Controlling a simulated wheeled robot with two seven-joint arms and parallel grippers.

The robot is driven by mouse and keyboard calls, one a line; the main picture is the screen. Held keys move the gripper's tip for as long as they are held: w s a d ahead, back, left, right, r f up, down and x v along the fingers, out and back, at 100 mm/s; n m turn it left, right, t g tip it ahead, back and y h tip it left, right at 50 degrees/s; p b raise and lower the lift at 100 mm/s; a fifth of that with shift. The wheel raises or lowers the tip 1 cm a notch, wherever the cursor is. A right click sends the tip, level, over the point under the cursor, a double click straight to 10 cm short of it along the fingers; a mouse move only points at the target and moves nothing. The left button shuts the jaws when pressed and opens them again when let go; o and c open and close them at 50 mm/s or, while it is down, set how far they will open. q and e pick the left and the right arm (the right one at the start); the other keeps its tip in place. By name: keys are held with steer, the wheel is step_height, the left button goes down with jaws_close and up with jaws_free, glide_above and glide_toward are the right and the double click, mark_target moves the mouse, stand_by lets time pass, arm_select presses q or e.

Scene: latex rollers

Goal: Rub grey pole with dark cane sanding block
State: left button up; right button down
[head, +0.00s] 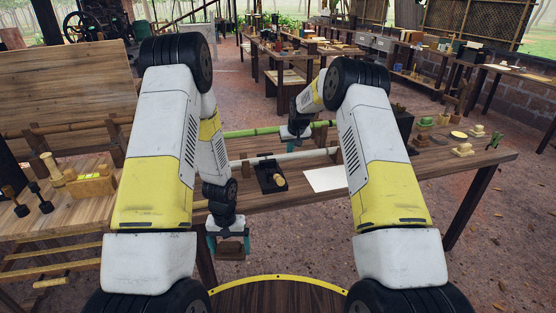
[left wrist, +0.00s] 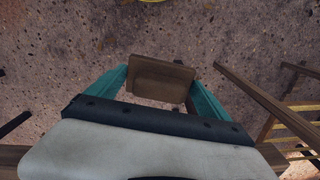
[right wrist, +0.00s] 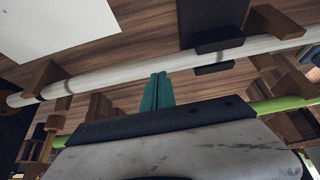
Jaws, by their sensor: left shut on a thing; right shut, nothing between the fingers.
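My left gripper (head: 230,243) is shut on a dark brown block (head: 231,248), held low in front of the table's near edge. In the left wrist view the block (left wrist: 160,78) sits between the teal fingers above the ground. A pale grey-white pole (head: 300,155) lies across wooden supports on the table. In the right wrist view the pole (right wrist: 130,82) runs across the picture, with a wooden support (right wrist: 45,77) near its left end. My right gripper (right wrist: 158,90) is shut and empty, its fingertips close to the pole; I cannot tell whether they touch. In the head view it is partly hidden.
A green pole (head: 245,133) lies behind the pale pole. A black tray (head: 269,175) with a small tan piece and a white sheet (head: 325,179) lie on the table. Several small blocks and tools stand at the right. A wooden bench (head: 30,226) is at the left.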

steer(key=shift+f, duration=0.6)
stand_by(0.4)
steer(key=shift+r, duration=0.1)
steer(key=shift+r, duration=2.95)
